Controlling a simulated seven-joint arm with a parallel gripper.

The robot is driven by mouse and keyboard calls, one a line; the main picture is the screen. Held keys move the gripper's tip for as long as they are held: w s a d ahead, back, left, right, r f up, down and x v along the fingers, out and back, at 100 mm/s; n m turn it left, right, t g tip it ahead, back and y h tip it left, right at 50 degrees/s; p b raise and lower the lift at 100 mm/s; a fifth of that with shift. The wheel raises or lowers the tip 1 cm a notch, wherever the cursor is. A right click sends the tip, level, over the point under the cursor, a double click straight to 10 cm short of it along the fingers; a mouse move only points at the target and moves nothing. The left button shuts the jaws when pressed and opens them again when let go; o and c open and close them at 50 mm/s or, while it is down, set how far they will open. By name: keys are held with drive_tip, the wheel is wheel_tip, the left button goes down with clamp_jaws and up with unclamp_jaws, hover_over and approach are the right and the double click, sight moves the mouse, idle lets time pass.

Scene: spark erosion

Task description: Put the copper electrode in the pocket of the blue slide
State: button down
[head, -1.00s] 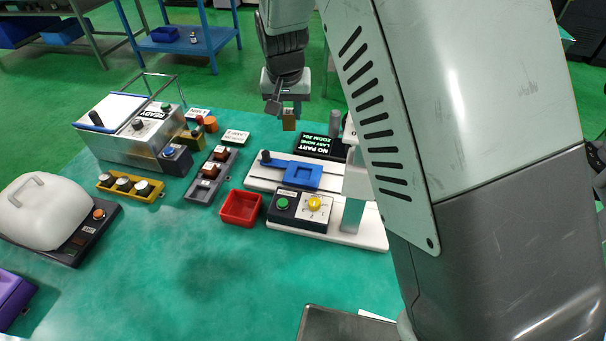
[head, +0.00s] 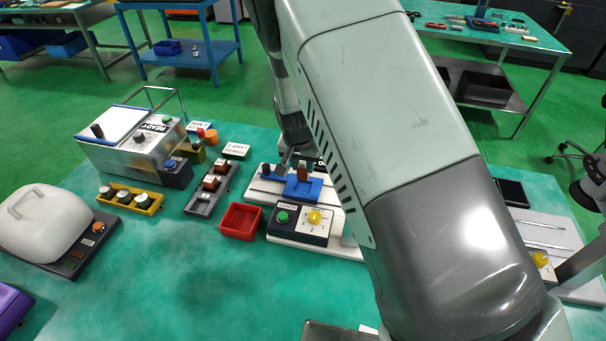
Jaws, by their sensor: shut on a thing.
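The copper electrode (head: 302,174) is a small brown block, upright at the blue slide. The blue slide (head: 311,191) lies on the white base of the machine, right of centre in the head view. My gripper (head: 297,161) is shut on the electrode, just above the slide. The electrode's lower end is at the pocket area. I cannot tell whether it is inside the pocket or just over it. My arm hides part of the machine behind and to the right.
A dark rack (head: 211,190) holding brown blocks stands farther left. The green table front is mostly clear.

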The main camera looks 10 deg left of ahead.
sight(303, 178)
drive_tip(key=shift+f, duration=2.05)
drive_tip(key=shift+f, duration=0.2)
drive_tip(key=c, duration=0.8)
unclamp_jaws()
drive_tip(key=shift+r, duration=0.1)
drive_tip(key=v, duration=1.2)
